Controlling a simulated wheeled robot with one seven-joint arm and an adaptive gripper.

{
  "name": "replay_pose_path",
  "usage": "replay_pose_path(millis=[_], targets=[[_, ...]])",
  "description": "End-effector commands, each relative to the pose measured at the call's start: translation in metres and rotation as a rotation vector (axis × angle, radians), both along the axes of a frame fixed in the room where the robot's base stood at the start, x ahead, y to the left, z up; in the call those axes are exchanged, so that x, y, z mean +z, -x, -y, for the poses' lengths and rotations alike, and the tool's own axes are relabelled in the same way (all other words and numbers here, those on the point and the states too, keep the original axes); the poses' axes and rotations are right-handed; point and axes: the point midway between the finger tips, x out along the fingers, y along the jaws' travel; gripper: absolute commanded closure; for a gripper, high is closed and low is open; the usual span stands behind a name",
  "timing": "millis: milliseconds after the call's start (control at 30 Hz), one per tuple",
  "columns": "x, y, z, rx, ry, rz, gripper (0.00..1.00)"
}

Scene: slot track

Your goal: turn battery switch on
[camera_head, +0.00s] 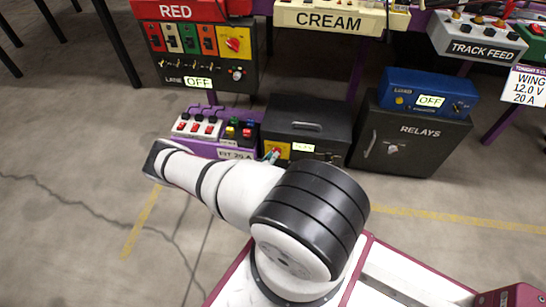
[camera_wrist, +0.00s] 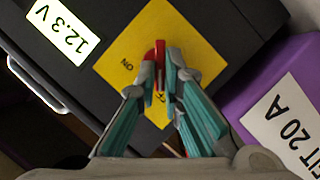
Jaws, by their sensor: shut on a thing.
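The battery switch is a red handle (camera_wrist: 159,62) on a yellow plate (camera_wrist: 140,45) fixed to the front of a black box (camera_head: 306,112). In the wrist view the word ON shows on the plate, left of the handle. My gripper (camera_wrist: 162,70) has its teal-sided fingers closed around the handle, one on each side. In the head view my gripper (camera_head: 271,156) is small at the yellow plate (camera_head: 283,149), and my arm hides part of the area.
A purple tray (camera_head: 237,152) marked FIT 20 A stands close on the left, with several coloured switches. A relays cabinet (camera_head: 420,143) stands on the right, with a blue unit (camera_head: 425,88) reading OFF on top. The box's handle (camera_wrist: 35,82) juts out nearby.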

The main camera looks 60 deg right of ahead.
Motion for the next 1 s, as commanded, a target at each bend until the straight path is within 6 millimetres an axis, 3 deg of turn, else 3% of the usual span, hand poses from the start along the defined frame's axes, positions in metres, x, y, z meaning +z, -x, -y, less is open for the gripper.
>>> replay_pose_path(millis=[267, 1000], targets=[[0.003, 0.003, 0.000, -0.002, -0.059, 0.136, 1.00], [0.005, 0.012, 0.004, -0.003, -0.324, 0.778, 1.00]])
